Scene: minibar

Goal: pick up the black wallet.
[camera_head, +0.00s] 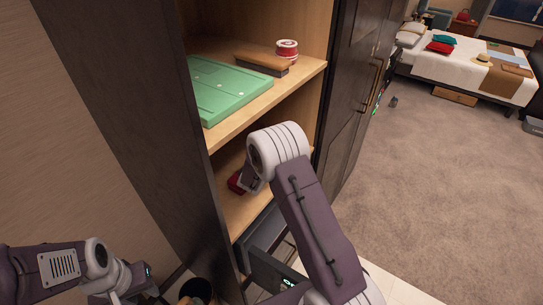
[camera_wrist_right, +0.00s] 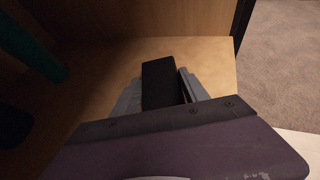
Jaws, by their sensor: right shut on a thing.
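The black wallet (camera_wrist_right: 159,82) shows in the right wrist view as a dark upright slab between the fingers of my right gripper (camera_wrist_right: 160,95). The gripper is shut on it, over a pale wooden shelf. In the head view my right arm reaches into the lower compartment of the cabinet and hides the wallet and most of this gripper. My left gripper (camera_head: 128,282) is low at the left of the head view, outside the cabinet, and its fingers do not show clearly.
The lower shelf (camera_head: 229,211) also holds a dark red thing (camera_head: 236,182) beside my right wrist. The shelf above carries a green case (camera_head: 228,90), a brown item (camera_head: 262,63) and a red-and-white tin (camera_head: 287,51). An open drawer (camera_head: 268,270) lies below. Carpet (camera_head: 430,190) is clear at right.

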